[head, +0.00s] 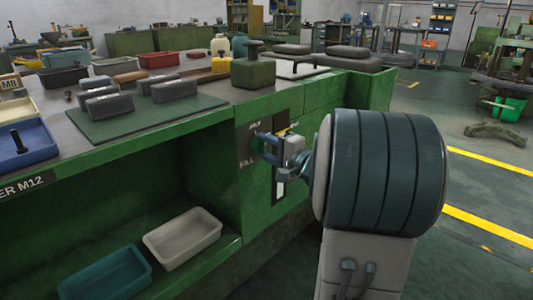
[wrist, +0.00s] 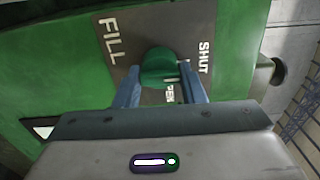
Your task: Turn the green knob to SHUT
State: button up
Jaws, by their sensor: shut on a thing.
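The green knob (wrist: 158,62) sits on a dark plate (wrist: 125,50) in the wrist view. The plate reads FILL on the left, SHUT on the right and a partly covered word ending in PEN below the knob. My gripper (wrist: 160,74) has one blue-grey finger on each side of the knob and is shut on it. A short white mark shows near the knob's lower right edge; I cannot tell surely where the knob points.
Two trays, one white (head: 182,238), lie on the lower shelf.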

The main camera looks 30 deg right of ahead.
dwell(0.3)
jog(key=o, duration=1)
jog(key=p+v, duration=0.2)
jog(key=v, duration=1.2)
jog(key=shift+w, duration=0.1)
